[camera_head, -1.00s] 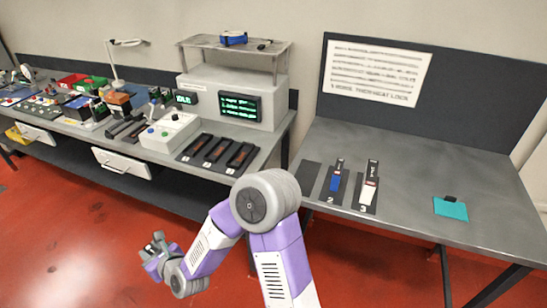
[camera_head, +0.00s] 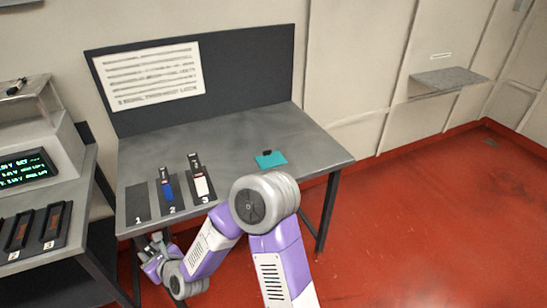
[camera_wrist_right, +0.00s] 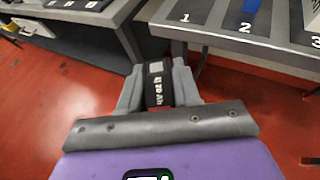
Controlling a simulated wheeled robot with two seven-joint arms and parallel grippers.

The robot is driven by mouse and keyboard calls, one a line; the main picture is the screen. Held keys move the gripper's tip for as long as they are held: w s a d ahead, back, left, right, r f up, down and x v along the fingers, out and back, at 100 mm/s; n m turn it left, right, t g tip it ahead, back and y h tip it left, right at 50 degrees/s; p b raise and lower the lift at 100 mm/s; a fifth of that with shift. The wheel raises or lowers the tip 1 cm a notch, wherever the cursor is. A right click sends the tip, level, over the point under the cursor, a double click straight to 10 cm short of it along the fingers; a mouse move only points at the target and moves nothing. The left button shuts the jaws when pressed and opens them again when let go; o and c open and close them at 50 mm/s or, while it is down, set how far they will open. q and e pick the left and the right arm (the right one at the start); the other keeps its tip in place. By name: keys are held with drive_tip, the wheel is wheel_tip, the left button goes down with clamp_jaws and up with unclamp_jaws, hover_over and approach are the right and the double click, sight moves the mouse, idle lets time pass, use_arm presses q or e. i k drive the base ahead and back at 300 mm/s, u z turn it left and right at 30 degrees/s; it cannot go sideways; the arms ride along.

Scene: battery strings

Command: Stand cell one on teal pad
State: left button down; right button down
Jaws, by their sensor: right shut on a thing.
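The teal pad (camera_head: 270,159) lies on the right part of the grey table and is empty on top, with a small dark tab at its back edge. My right gripper (camera_head: 150,247) is in front of the table's front left corner. In the right wrist view the right gripper (camera_wrist_right: 157,85) is shut on a dark cell (camera_wrist_right: 157,92) with a light patch and white lettering. The gripper hides part of it, and I cannot read its number. My left gripper is not in view.
The table (camera_head: 228,140) has numbered dark slots. Slot 1 (camera_head: 137,203) is empty, slot 2 holds a blue cell (camera_head: 167,188), and slot 3 holds a white cell (camera_head: 201,185). Another bench (camera_head: 75,235) stands at left. Red floor on the right is clear.

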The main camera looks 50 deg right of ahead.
sight(272, 160)
drive_tip(key=z, duration=1.15)
drive_tip(key=i, duration=1)
